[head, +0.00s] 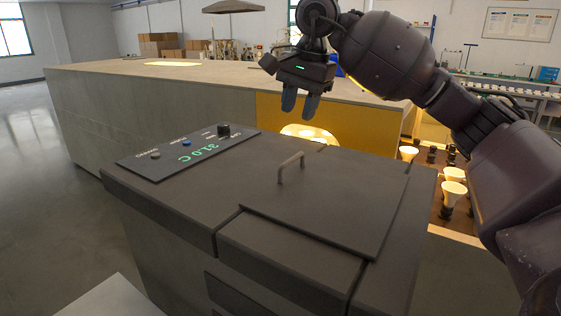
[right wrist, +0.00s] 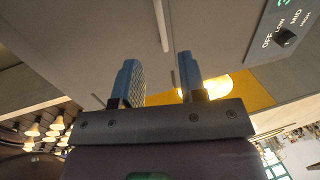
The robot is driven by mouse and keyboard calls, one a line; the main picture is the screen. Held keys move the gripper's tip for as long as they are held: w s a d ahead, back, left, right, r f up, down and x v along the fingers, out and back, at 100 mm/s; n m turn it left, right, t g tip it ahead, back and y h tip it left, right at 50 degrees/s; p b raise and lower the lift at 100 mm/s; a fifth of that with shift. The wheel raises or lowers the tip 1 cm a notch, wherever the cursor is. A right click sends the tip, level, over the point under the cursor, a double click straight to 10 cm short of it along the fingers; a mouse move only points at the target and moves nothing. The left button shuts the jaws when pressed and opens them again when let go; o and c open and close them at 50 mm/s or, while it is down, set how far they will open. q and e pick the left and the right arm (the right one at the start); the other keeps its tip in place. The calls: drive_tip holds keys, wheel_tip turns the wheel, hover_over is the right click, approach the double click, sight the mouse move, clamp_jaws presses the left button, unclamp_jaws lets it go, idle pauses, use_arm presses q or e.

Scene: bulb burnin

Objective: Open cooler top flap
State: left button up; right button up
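The cooler (head: 160,205) is a dark grey box in the foreground of the head view. Its top flap (head: 340,205) lies flat and closed, with a small upright bar handle (head: 291,167) near its far left part. My right gripper (head: 300,104) hangs above and beyond the handle, fingers pointing down, apart from it. In the right wrist view my gripper (right wrist: 160,82) has its two fingers apart with nothing between them. The handle (right wrist: 161,26) shows ahead of the fingertips there. My left gripper is not in view.
A control panel (head: 187,153) with knobs and a green 31.0 C readout sits on the cooler's left top. Behind stands a long counter (head: 110,85) with a yellow section. Glowing bulbs (head: 453,182) stand in a rack at the right. Floor at the left is clear.

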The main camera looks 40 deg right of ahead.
sight(288, 161)
drive_tip(key=b+x, duration=0.1)
drive_tip(key=x, duration=1)
drive_tip(key=shift+w+f, duration=0.1)
drive_tip(key=shift+f, duration=0.25)
drive_tip(key=shift+c, duration=0.3)
clamp_jaws()
